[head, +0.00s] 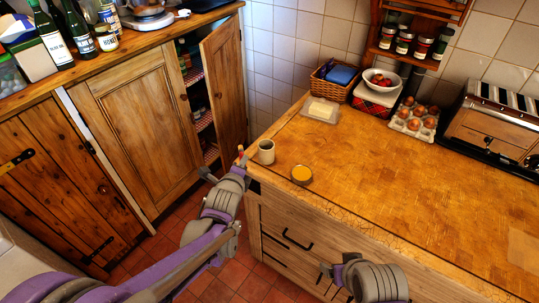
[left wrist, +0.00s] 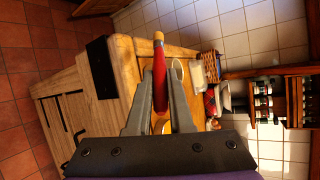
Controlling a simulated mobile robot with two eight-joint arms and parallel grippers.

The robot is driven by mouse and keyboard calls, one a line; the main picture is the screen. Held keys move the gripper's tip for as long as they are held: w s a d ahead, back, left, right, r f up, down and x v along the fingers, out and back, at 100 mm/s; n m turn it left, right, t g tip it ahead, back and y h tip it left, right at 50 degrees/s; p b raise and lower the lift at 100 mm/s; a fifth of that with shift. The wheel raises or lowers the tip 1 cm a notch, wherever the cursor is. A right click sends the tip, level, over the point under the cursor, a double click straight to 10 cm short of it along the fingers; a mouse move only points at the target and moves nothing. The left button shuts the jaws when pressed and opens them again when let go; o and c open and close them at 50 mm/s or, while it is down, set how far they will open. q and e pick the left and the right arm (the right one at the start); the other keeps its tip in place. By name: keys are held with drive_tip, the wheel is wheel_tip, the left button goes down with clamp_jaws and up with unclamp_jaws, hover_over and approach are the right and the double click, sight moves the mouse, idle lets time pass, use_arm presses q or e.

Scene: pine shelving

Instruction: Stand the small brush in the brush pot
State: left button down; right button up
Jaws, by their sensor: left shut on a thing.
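The small brush (left wrist: 159,82), with a red body and a yellowish tip, is held upright or nearly so between the fingers of my left gripper (left wrist: 160,65). In the head view the brush (head: 241,154) shows as a small red and yellow piece above my left gripper (head: 238,168), at the counter's left corner. The pale brush pot (head: 266,152) stands upright on the counter just right of the brush, apart from it in the head view. In the left wrist view the pot (left wrist: 178,72) is partly hidden behind a finger. My right gripper (head: 328,272) is low in front of the drawers.
A butter dish (head: 320,110), a basket (head: 333,88) and an egg tray (head: 414,119) stand farther back. The counter's middle is clear. A cupboard door (head: 225,85) hangs open behind.

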use_arm(q)
drive_tip(key=d+r+m+h+p, duration=0.1)
drive_tip(key=d+r, duration=0.6)
drive_tip(key=r, duration=0.3)
wheel_tip(320, 180, down, 10)
drive_tip(key=shift+w+d+r+b, duration=0.25)
drive_tip(key=shift+w+d+b, duration=0.05)
drive_tip(key=shift+d+b, duration=0.1)
use_arm(e)
drive_tip(key=shift+w+r, duration=0.15)
drive_tip(key=shift+r, duration=0.3)
use_arm(q)
drive_tip(key=shift+f, duration=0.3)
drive_tip(key=c, duration=0.8)
unclamp_jaws()
drive_tip(key=shift+r, duration=0.1)
drive_tip(key=shift+c, duration=0.2)
drive_tip(key=shift+o, duration=0.2)
use_arm(e)
drive_tip(key=shift+f, duration=0.2)
use_arm(q)
drive_tip(key=shift+r, duration=0.1)
use_arm(e)
drive_tip(key=shift+r, duration=0.1)
